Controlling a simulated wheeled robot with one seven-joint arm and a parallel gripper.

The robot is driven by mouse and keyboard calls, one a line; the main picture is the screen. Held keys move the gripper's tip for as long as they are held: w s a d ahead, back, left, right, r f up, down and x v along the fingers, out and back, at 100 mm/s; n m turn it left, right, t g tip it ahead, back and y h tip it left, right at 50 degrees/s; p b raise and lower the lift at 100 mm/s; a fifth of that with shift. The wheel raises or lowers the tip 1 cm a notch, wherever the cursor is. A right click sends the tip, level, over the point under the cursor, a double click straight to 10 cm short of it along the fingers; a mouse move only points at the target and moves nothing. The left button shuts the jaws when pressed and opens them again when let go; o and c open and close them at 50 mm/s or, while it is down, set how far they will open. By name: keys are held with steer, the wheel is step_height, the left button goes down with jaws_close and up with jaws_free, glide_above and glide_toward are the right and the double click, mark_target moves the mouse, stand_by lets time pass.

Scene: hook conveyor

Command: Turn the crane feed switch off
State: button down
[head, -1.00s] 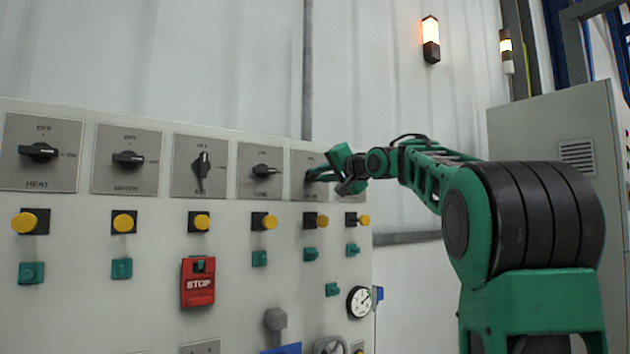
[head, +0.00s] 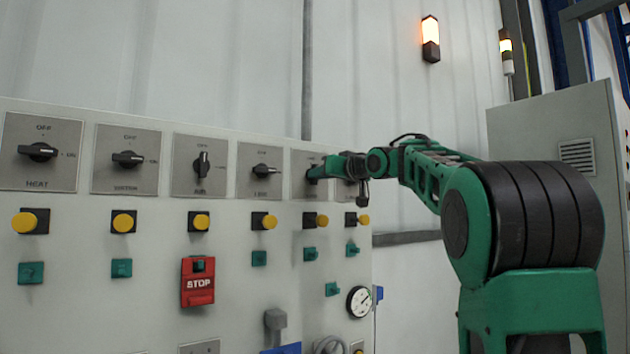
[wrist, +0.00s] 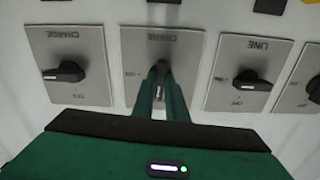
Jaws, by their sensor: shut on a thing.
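The switch held by my gripper is a black rotary knob (wrist: 161,69) on a grey plate (wrist: 129,45), fifth from the left in the head view (head: 300,157). The plate's lettering is upside down and blurred in the wrist view. My gripper (wrist: 160,88) is shut on the knob, one green finger on each side. The knob lies upright in that view, its pale mark toward the bottom, where neighbouring plates show OFF. Its own OFF lettering is hidden by the gripper. In the head view, my gripper (head: 316,172) covers most of the knob.
A similar switch (wrist: 64,73) and the LINE switch (wrist: 252,80) flank the plate closely. Yellow buttons (head: 309,220), green switches (head: 310,254) and a red STOP box (head: 198,282) sit lower on the panel. A gauge (head: 359,301) is at lower right. An orange lamp (head: 431,38) glows on the wall.

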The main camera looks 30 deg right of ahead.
steer(key=shift+f+n, duration=0.2)
steer(key=shift+n, duration=0.4)
steer(key=c, duration=1.8)
jaws_free()
steer(key=shift+o, duration=0.2)
steer(key=shift+r, duration=0.1)
steer(key=s, duration=1)
steer(key=shift+s+d, duration=0.15)
steer(key=shift+s, duration=0.2)
